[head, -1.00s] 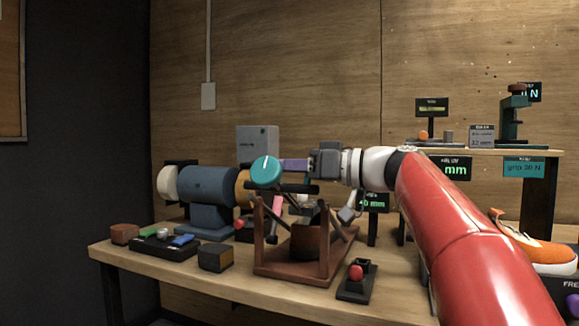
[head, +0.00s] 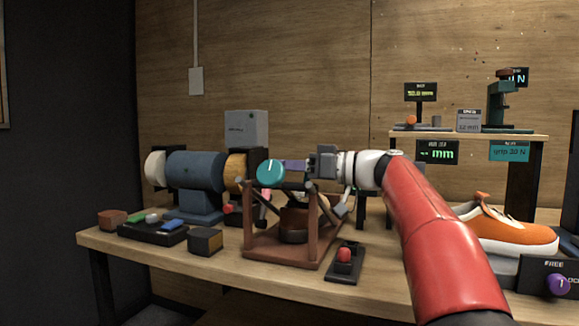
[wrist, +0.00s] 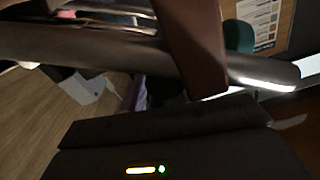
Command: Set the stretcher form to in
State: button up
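I cannot pick out a stretcher form with certainty. An orange and white sneaker (head: 515,232) sits at the right end of the bench. My gripper (head: 300,167) is above the brown wooden stand (head: 285,258), pointing left. A purple piece (head: 295,165) shows at its front, beside a round teal knob (head: 271,172) with a white mark. Whether the fingers hold anything is unclear. In the wrist view, dark bars fill the foreground, a purple piece (wrist: 134,95) shows beyond them, and a teal round shape (wrist: 238,36) is partly hidden.
A purple knob (head: 558,284) sits on a black panel reading "FREE" at lower right. A red-button box (head: 344,262) stands right of the wooden stand. A blue-grey motor (head: 195,172) and small blocks occupy the left. A raised shelf (head: 470,133) holds gauges behind my arm.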

jog(key=b+v, duration=0.1)
jog(key=v, duration=0.6)
jog(key=shift+s+d, duration=0.15)
jog(key=shift+d, duration=0.2)
jog(key=shift+a, duration=0.15)
